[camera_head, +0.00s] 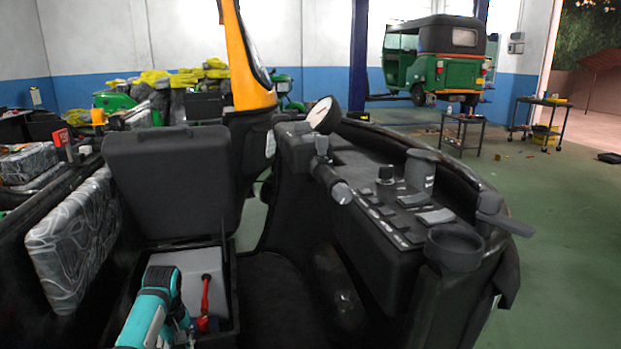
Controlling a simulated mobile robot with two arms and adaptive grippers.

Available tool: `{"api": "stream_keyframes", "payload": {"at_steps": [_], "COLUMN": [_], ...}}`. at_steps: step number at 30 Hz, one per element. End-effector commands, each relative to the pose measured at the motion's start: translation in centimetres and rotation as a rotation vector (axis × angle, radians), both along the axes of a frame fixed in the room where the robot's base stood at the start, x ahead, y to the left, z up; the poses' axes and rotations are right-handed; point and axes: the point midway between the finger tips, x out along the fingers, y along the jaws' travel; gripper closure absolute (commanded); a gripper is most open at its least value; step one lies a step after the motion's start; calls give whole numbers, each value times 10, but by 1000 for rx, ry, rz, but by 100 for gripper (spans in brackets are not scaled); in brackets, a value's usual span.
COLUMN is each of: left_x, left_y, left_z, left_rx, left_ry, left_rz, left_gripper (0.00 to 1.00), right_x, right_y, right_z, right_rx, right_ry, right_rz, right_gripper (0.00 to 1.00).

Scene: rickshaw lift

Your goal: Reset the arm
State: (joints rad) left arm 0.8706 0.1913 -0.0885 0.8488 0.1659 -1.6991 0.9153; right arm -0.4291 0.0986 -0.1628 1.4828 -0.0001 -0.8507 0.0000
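A black dashboard (400,210) with knobs, switches and a round gauge (319,114) fills the middle right. A wrapped grey pad (75,240) is at the left. A green rickshaw (440,68) is raised behind, near a small table (463,125).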

Motion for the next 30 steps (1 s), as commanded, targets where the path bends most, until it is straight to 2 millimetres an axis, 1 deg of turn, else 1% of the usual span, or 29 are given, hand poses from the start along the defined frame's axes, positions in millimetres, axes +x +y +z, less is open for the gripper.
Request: {"api": "stream_keyframes", "payload": {"at_steps": [1, 5, 8, 11, 14, 15, 17, 18, 21, 24, 27, 30], "left_x": [-5, -20, -36, -59, -95, -113, -146, -169, -221, -262, -297, -326], "left_y": [-1, -5, -10, -15, -24, -29, -37, -44, -58, -69, -79, -88], "left_z": [-12, -46, -78, -115, -160, -180, -211, -229, -261, -280, -292, -299], "left_rx": [6, 20, 33, 47, 61, 67, 73, 76, 82, 83, 82, 80], "left_ry": [2, -3, -9, -13, -20, -24, -32, -42, -63, -81, -96, -110], "left_rz": [-22, -92, -164, -253, -373, -431, -530, -598, -743, -851, -935, -1005], "left_gripper": [58, 58, 58, 58, 58, 58, 58, 58, 58, 58, 58, 58], "right_x": [0, -1, -1, -1, -1, -1, -1, -1, -1, -1, -1, -1], "right_y": [0, 0, 0, 0, 0, 0, 0, 0, 0, 0, 0, 0], "right_z": [0, 0, 0, 0, 0, 0, 0, 0, 0, 0, 0, 0], "right_rx": [0, 0, 0, 0, 0, 0, 0, 0, 0, 0, 0, 0], "right_ry": [1, 1, 1, 1, 1, 1, 1, 1, 1, 1, 1, 1], "right_rz": [0, 0, 0, 0, 0, 0, 0, 0, 0, 0, 0, 0], "right_gripper": [77, 77, 77, 77, 77, 77, 77, 77, 77, 77, 77, 77]}}
